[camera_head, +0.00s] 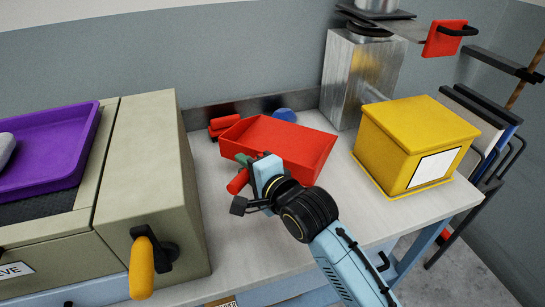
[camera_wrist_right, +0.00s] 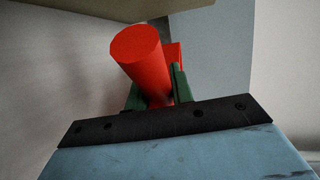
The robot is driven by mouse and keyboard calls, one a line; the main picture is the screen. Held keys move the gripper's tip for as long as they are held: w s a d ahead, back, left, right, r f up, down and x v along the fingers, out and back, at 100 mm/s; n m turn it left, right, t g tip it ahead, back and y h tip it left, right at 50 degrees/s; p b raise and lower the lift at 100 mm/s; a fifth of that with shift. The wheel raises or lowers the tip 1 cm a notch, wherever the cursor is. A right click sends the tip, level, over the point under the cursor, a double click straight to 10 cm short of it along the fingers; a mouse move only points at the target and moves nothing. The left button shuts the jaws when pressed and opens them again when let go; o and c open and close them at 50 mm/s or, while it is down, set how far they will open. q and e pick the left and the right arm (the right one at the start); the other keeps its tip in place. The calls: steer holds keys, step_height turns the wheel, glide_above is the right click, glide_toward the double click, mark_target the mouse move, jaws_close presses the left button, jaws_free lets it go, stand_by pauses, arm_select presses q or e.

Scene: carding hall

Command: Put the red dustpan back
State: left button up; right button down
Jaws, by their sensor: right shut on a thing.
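The red dustpan (camera_head: 290,143) is over the light worktop, its wide pan toward the back and its handle (camera_head: 238,182) toward the front left. My right gripper (camera_head: 246,164) is shut on the handle, coming in from the front right. In the right wrist view the red handle (camera_wrist_right: 138,58) stands between the green fingers (camera_wrist_right: 155,92), and a bit of red shows behind it. I cannot tell whether the pan touches the worktop. My left gripper is not in view.
A beige machine with a purple tray (camera_head: 62,165) and yellow-handled lever (camera_head: 145,265) stands left. A yellow box (camera_head: 410,150) stands right, a metal canister (camera_head: 350,75) behind. A red object (camera_head: 222,124) and blue object (camera_head: 285,115) lie near the wall. The front worktop (camera_head: 240,245) is clear.

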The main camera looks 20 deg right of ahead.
step_height(320, 180, down, 6)
steer(key=shift+s+r+b, duration=0.15)
steer(key=shift+r+b, duration=0.05)
steer(key=shift+b, duration=0.6)
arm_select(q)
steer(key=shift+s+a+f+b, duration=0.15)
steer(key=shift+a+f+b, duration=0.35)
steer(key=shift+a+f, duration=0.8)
arm_select(e)
steer(key=shift+f, duration=2.05)
steer(key=shift+f, duration=0.15)
steer(key=c, duration=1.2)
jaws_free()
steer(key=shift+s, duration=0.1)
steer(key=p+v, duration=0.1)
steer(key=v, duration=0.9)
steer(key=shift+s+d+p, duration=0.15)
steer(key=shift+p, duration=0.15)
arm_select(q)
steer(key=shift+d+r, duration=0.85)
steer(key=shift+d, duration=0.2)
arm_select(e)
steer(key=shift+s+d+r, duration=0.2)
steer(key=shift+s+r, duration=0.2)
steer(key=shift+s, duration=0.2)
